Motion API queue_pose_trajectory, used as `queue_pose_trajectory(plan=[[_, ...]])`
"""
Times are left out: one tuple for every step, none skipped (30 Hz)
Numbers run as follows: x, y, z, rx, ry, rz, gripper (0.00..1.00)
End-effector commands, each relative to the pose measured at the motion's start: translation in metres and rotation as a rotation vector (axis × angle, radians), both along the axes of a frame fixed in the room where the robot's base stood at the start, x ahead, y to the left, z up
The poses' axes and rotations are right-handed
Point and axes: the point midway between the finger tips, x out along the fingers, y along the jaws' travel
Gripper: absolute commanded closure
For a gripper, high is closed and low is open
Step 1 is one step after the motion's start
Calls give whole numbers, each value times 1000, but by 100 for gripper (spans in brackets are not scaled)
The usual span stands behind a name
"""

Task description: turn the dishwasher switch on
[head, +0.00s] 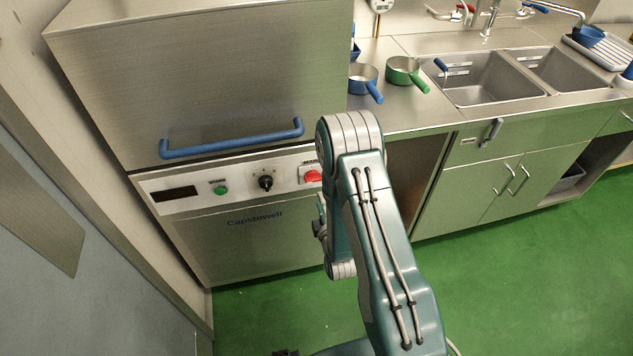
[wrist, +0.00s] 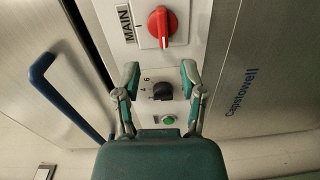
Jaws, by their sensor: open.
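The dishwasher's control panel (head: 240,184) carries a red rotary switch (head: 312,175), partly hidden by my arm. In the wrist view the red switch (wrist: 162,26) stands beside a "MAIN" label (wrist: 126,24). Its raised handle runs roughly along the lettering's direction, and a small mark shows between it and the label. My gripper (wrist: 160,72) is open and empty, its two fingers spread in front of the panel. The switch appears beyond the fingertips, with no contact visible. In the head view my gripper is mostly hidden by the arm.
A black knob (head: 266,182), a green button (head: 221,190) and a dark display (head: 175,194) share the panel. A blue bar handle (head: 232,139) juts out above. A steel counter (head: 415,112) with pans is at right. Green floor (head: 540,270) is clear.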

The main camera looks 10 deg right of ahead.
Motion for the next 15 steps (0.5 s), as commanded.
queue_pose_trajectory(plan=[[-4,0,-6,-18,-10,0,47],[-6,0,-7,-27,-18,0,47],[-7,0,-9,-35,-26,1,47],[-8,0,-9,-39,-30,1,47],[-7,0,-9,-41,-32,1,47],[-5,0,-9,-43,-35,1,47],[-2,0,-9,-43,-36,1,47],[1,0,-8,-42,-36,1,47],[6,0,-8,-42,-36,1,47],[11,0,-8,-42,-37,1,47],[16,0,-8,-41,-36,1,47],[23,0,-7,-41,-38,1,47],[29,0,-8,-41,-36,1,47],[35,0,-8,-41,-37,1,47],[42,0,-8,-40,-37,1,47]])
